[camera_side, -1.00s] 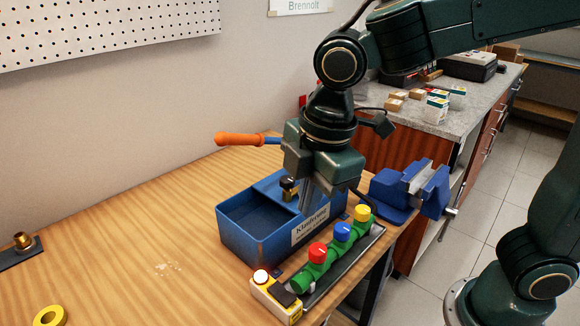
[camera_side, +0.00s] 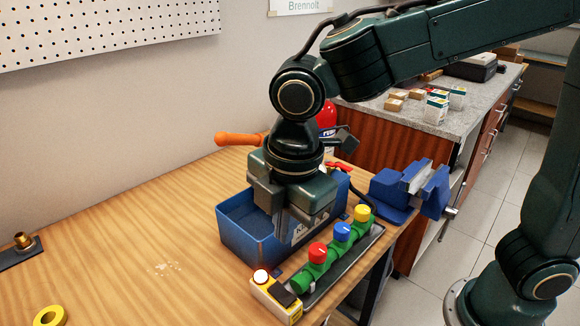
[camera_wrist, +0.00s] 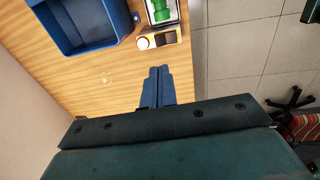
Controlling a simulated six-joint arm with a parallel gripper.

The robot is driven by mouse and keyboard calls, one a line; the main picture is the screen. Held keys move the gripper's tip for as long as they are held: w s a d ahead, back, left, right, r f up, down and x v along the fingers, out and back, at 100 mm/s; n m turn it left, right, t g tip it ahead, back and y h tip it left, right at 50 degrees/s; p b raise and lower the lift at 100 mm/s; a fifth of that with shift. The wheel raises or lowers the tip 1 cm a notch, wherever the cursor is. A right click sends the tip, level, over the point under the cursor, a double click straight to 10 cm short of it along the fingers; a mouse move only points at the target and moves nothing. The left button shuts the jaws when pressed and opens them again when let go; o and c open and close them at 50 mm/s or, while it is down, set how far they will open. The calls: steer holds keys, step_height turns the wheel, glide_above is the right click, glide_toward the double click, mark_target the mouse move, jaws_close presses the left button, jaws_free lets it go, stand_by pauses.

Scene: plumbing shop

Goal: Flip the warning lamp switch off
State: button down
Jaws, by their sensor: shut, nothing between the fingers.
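The warning lamp box (camera_side: 277,298) is small, yellow and white, at the front edge of the bench. Its round lamp (camera_side: 261,276) looks bright white with a reddish rim. A dark rocker switch (camera_side: 284,293) sits beside the lamp; its tilt is too small to tell. In the wrist view the box (camera_wrist: 160,38) lies just beyond my fingertips, its lamp (camera_wrist: 143,43) at its left. My gripper (camera_side: 281,236) is shut and empty, above and behind the box in the side view, over the blue bin's front part. My closed fingers (camera_wrist: 158,70) also show in the wrist view.
The blue bin (camera_side: 233,241) stands right behind the box. A green pipe manifold (camera_side: 328,263) with red, blue and yellow knobs lies to the box's right. A blue vise (camera_side: 398,196) is farther right. The bench's left side (camera_side: 120,260) is mostly clear.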

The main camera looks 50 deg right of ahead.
glide_above(279, 289)
steer(key=f, duration=1.1)
steer(key=shift+s+f, duration=0.15)
steer(key=shift+s, duration=0.1)
steer(key=shift+w+f, duration=0.2)
steer(key=shift+f, duration=0.8)
steer(key=shift+w+f, duration=0.1)
steer(key=shift+f, duration=0.15)
steer(key=shift+s+r, duration=0.1)
steer(key=shift+s, duration=0.1)
